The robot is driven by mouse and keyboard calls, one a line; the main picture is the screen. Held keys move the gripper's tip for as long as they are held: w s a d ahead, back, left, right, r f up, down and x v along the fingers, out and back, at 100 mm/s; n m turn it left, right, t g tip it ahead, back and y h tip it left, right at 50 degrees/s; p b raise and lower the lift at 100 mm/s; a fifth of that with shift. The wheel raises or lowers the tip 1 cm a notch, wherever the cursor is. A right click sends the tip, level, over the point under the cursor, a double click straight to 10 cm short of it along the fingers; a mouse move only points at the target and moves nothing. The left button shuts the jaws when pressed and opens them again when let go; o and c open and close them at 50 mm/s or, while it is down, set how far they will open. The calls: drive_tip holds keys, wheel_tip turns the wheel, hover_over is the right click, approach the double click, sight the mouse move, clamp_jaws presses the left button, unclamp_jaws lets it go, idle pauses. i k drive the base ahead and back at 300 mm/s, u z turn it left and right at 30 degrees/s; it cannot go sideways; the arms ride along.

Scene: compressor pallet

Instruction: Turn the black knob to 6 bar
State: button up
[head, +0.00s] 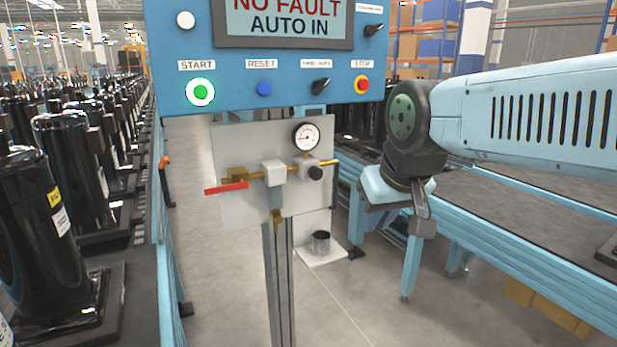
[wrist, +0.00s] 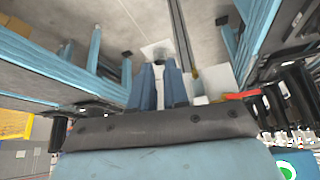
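The black knob (head: 316,172) sits on the regulator at the right of the grey plate, below the blue control box. A round white pressure gauge (head: 305,137) is just above it; its scale is too small to read. My gripper (head: 421,213) hangs pointing down to the right of the plate, clearly apart from the knob. In the wrist view its two blue fingers (wrist: 159,82) stand with a narrow gap between them and nothing held. I cannot make out the knob in the wrist view.
The blue control box (head: 270,97) overhangs the plate. A red lever (head: 226,188) juts left from the brass piping. A blue-framed conveyor (head: 500,215) runs at the right, below my arm. Black compressors (head: 45,235) line the left. Floor between is mostly clear.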

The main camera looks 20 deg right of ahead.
sight(315, 172)
drive_tip(key=u, duration=0.85)
drive_tip(key=k, duration=1.4)
drive_tip(key=z, duration=0.95)
drive_tip(key=i, duration=1)
